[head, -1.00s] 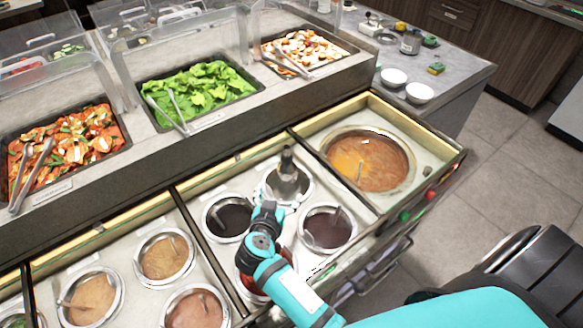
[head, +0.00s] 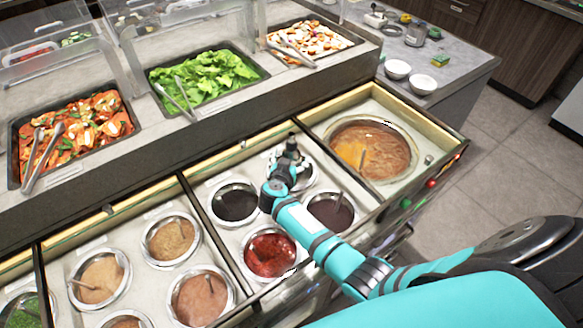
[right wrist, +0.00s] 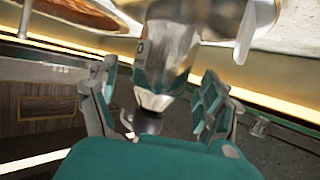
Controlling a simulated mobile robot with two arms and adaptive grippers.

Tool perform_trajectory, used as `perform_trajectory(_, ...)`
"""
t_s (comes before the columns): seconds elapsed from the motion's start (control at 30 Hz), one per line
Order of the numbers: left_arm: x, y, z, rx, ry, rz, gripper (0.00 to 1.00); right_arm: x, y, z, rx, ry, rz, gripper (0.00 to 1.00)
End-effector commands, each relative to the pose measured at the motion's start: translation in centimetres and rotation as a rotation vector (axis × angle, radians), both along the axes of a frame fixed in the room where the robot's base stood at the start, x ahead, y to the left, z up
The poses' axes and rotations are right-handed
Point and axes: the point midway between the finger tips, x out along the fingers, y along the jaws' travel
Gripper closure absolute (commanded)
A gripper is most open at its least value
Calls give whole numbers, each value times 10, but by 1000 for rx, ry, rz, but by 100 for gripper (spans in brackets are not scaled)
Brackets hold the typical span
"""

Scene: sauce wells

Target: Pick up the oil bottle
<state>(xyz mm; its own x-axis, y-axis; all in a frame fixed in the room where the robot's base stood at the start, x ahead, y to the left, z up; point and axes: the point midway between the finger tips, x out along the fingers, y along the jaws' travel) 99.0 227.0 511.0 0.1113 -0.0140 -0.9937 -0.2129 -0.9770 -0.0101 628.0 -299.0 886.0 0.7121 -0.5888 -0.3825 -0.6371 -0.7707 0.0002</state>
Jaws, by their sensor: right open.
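The oil bottle (head: 291,147) stands in the back right metal-rimmed well of the middle counter section. In the head view its dark top shows, and my right gripper hides much of its body. My right gripper (head: 284,171) is at the bottle, over the wells. In the right wrist view, the clear and silvery oil bottle (right wrist: 165,50) with its dark cap sits between the two fingers of my right gripper (right wrist: 152,108). The fingers are open, with a gap on either side of the bottle neck. My left gripper is not in view.
Wells of dark sauce (head: 235,201) and red sauce (head: 270,255) lie close to my right gripper. A large soup pot (head: 371,150) is to the right. The raised food counter with clear guards (head: 190,38) stands behind. Brown sauce wells (head: 171,239) lie left.

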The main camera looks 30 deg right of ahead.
Motion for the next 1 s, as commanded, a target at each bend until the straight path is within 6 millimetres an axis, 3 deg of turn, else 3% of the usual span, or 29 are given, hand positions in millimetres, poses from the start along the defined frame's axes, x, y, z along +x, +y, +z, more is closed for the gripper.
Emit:
perform_trajectory(0.2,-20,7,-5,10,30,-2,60,14,-11,-8,-1,0,1,18)
perform_trajectory(0.4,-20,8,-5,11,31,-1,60,14,-11,-8,0,0,1,18)
perform_trajectory(1.0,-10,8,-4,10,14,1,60,13,-11,-8,0,0,1,97)
